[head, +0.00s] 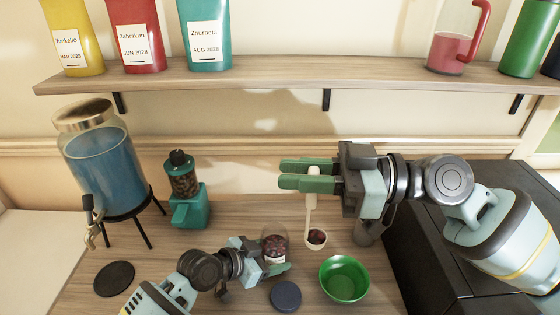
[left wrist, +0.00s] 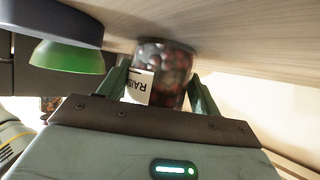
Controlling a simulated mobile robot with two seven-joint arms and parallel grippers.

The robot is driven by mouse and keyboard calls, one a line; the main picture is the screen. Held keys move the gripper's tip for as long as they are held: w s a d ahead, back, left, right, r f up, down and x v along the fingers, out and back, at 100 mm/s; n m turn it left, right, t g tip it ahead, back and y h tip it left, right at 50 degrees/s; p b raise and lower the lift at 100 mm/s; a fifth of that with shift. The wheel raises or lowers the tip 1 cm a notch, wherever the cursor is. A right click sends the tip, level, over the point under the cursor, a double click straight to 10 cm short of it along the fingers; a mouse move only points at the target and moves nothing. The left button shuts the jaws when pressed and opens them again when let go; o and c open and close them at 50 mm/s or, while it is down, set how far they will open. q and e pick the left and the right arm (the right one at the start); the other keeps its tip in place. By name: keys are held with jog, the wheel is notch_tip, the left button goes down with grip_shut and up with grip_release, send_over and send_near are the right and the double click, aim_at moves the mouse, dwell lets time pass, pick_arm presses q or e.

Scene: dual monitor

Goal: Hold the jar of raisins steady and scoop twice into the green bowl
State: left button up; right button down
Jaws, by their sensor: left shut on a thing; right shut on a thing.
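The clear jar of raisins (head: 275,240) stands upright on the table, with dark raisins inside. My left gripper (head: 272,260) is shut around the jar; the left wrist view shows the jar (left wrist: 168,70) between both fingers, its label partly visible. My right gripper (head: 285,174) is shut on the handle of a pale scoop (head: 311,205), which hangs down. The scoop's cup (head: 317,240) holds dark raisins and is right of the jar, above and behind the green bowl (head: 344,280). The bowl looks empty and also shows in the left wrist view (left wrist: 65,58).
A dark blue lid (head: 285,296) lies in front of the jar, left of the bowl. A teal grinder (head: 188,205) and a drink dispenser (head: 103,165) stand at the left, with a black disc (head: 114,279) nearby. A wooden shelf (head: 290,80) runs above.

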jog(key=w+d+f+m+t+h, duration=0.2)
jog(key=w+d+f+m+t, duration=0.2)
jog(key=d+f+t, duration=0.3)
notch_tip(320, 180, down, 3)
jog(key=shift+w+d+r+m, duration=0.1)
jog(key=shift+w+d+m, duration=0.2)
jog(key=shift+d, duration=0.6)
jog(key=shift+s+a, duration=0.1)
jog(key=s+a+f+n+h, duration=0.3)
jog(key=a+f+n+h, duration=0.1)
jog(key=f, duration=0.3)
jog(key=s+a+f+n+t+h, duration=0.1)
jog(key=s+a+f+n+h, duration=0.2)
jog(key=f, duration=0.5)
jog(key=shift+s+a+n+h, duration=0.2)
jog(key=shift+a+n+h, duration=0.4)
jog(key=shift+a+n, duration=1.05)
jog(key=shift+a+m, duration=0.2)
jog(key=shift+m, duration=0.05)
dwell(0.3)
